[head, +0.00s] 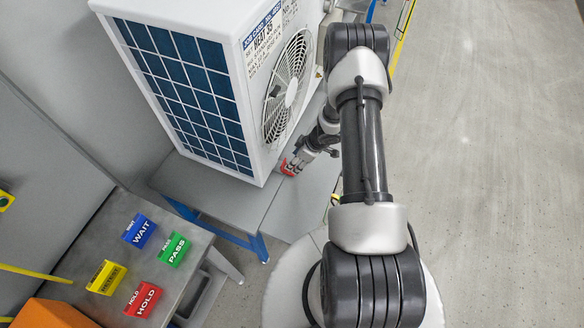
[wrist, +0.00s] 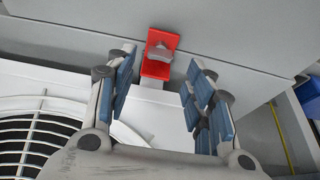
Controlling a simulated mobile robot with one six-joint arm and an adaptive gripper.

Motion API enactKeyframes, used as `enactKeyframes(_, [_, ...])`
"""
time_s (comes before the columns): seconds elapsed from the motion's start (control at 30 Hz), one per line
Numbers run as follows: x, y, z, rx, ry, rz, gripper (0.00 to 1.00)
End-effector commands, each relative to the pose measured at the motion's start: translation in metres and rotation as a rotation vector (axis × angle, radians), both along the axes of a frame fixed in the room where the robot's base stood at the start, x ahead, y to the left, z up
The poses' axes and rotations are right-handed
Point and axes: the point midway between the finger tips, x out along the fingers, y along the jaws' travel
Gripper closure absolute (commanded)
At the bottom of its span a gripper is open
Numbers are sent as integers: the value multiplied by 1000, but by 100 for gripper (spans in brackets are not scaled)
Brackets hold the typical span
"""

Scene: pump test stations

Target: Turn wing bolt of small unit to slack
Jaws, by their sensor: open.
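A grey wing bolt (wrist: 160,50) sits in a red bracket (wrist: 162,72) at the foot of a white unit (wrist: 165,112) in the wrist view. The bracket also shows as a small red patch at the unit's lower corner in the head view (head: 287,168). My gripper (wrist: 162,64) is open, with its blue-padded fingers on either side of the bolt in the picture; I cannot tell how far the fingertips are from it. In the head view my gripper (head: 292,165) is close beside the unit's base, and the wing bolt itself is too small to make out.
The white unit has a round fan grille (head: 288,86) and stands on a grey bench (head: 205,185) with blue legs. A side table (head: 205,262) holds blue WAIT (head: 139,230), green PASS (head: 174,249), red HOLD (head: 145,298) and yellow (head: 106,278) blocks. Floor at right is clear.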

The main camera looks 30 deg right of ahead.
Motion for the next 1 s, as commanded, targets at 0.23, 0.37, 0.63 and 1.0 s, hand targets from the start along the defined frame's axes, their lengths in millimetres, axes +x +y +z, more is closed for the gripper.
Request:
enactKeyframes(0.23, [12, 9, -38, -1, -1, 1, 52])
enactKeyframes(0.37, [15, 11, -46, 0, 0, 0, 52])
enactKeyframes(0.63, [16, 12, -47, -1, -1, 0, 52])
enactKeyframes(1.0, [16, 12, -47, -1, -1, 0, 73])
